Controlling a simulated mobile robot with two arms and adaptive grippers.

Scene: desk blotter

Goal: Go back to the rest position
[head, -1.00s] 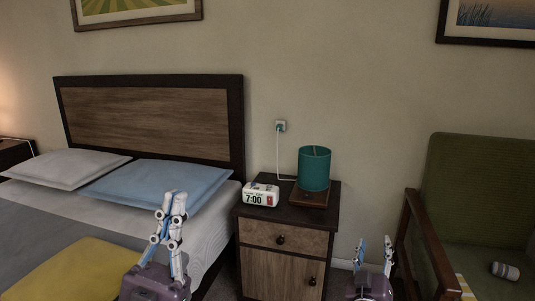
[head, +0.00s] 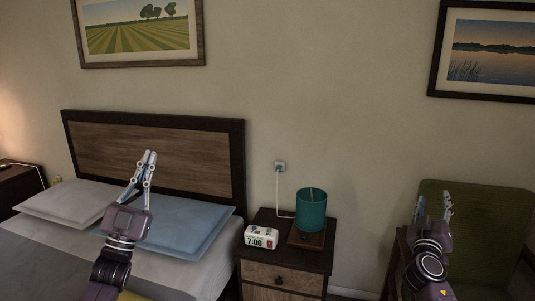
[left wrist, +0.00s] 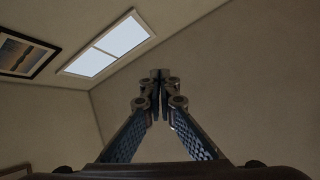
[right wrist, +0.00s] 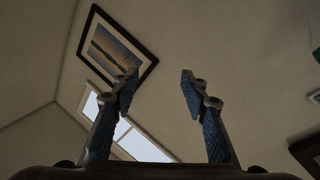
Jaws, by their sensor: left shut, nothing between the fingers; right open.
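My left gripper (head: 149,158) is raised in front of the bed's headboard and pillows in the head view. It is shut and empty; its fingertips meet in the left wrist view (left wrist: 160,76). My right gripper (head: 433,203) is raised in front of the green armchair at the right of the head view. It is open and empty; its fingers stand apart in the right wrist view (right wrist: 160,78). Both grippers point upward and touch nothing that I can see.
A nightstand (head: 287,259) stands between the arms, with a white alarm clock (head: 261,238) and a teal lamp (head: 312,210) on it. The bed with a blue pillow (head: 190,227) is at left, a green armchair (head: 480,222) at right.

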